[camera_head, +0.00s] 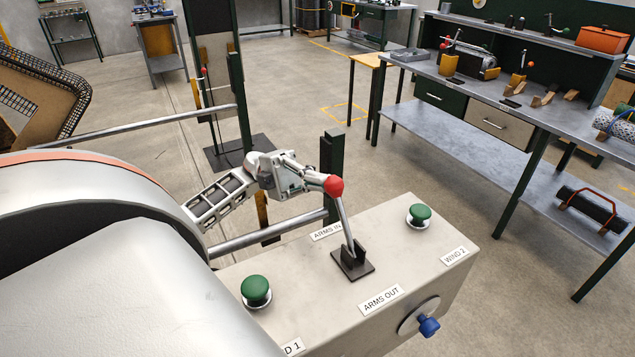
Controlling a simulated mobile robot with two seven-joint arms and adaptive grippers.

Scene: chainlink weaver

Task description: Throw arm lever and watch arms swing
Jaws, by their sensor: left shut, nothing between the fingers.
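The arm lever (345,222) rises from a dark slotted base (352,262) on the beige control box (306,262). It has a red ball knob (333,186) and leans toward the "ARMS IN" label (326,232), away from the "ARMS OUT" label (381,299). My left gripper (320,180) is shut and empty. Its fingertips are right at the far left side of the red knob; whether they touch it I cannot tell. The swinging arms cannot be made out for sure. My right gripper is not in view.
Green push buttons (256,290) and (419,215) flank the lever on the box. A blue-tipped knob (429,326) sits on its front face. A dark post (331,165) and a metal rail (270,237) stand behind. A workbench (485,88) with tools stands at right.

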